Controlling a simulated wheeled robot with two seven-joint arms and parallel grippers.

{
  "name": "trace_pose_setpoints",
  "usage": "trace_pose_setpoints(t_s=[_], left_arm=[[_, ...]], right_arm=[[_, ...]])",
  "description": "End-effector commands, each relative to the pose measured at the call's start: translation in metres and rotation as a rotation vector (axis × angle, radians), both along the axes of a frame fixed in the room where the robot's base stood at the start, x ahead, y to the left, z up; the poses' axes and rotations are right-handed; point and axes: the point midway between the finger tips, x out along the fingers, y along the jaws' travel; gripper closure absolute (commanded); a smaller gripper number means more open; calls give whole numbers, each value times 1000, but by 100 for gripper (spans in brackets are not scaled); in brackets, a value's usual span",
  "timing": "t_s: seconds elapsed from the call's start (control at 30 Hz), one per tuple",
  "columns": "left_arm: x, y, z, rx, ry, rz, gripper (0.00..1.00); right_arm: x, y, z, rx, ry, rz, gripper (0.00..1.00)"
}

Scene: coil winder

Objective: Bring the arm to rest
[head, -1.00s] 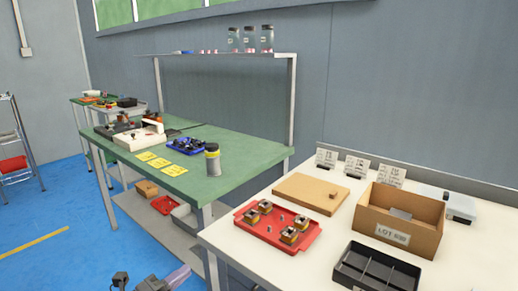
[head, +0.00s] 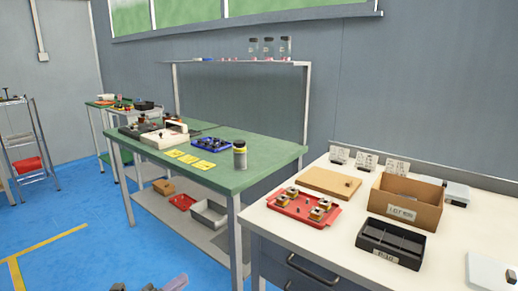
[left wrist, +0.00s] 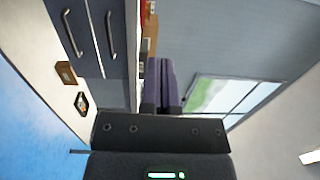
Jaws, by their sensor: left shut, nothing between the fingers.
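My left gripper (head: 176,283) shows only in part at the bottom edge of the head view, over the blue floor. It is in front of the benches and apart from them. In the left wrist view its two purple-grey fingers (left wrist: 161,85) are together, with nothing between them. The drawer front (left wrist: 88,35) of the white bench stands to their left in that view. My right gripper is in neither view.
The white bench (head: 285,236) at right carries a red tray (head: 290,209), a cardboard box (head: 407,207) and a black divided bin (head: 390,243). A green bench (head: 240,178) stands behind at left. Blue floor (head: 75,225) at left is clear.

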Motion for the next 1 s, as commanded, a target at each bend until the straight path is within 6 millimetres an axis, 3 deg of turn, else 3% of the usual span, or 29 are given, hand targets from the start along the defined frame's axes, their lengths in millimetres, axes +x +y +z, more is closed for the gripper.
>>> trace_pose_setpoints(t_s=[0.37, 0.47, 0.63, 0.77, 0.87, 0.9, 1.0], left_arm=[[-25, 23, -75, -190, 292, 206, 100], [-43, 32, -108, -257, 415, 297, 100], [-95, 48, -176, -378, 670, 497, 100], [-168, 59, -237, -469, 924, 713, 100], [-257, 65, -284, -529, 1169, 938, 100], [-297, 64, -298, -547, 1267, 1033, 100], [-391, 61, -319, -568, 1475, 1251, 100]], right_arm=[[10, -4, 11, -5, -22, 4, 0], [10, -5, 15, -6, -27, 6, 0], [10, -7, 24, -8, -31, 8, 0], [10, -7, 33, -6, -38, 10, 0], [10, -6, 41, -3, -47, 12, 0], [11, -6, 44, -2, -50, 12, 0], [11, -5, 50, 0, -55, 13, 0]])
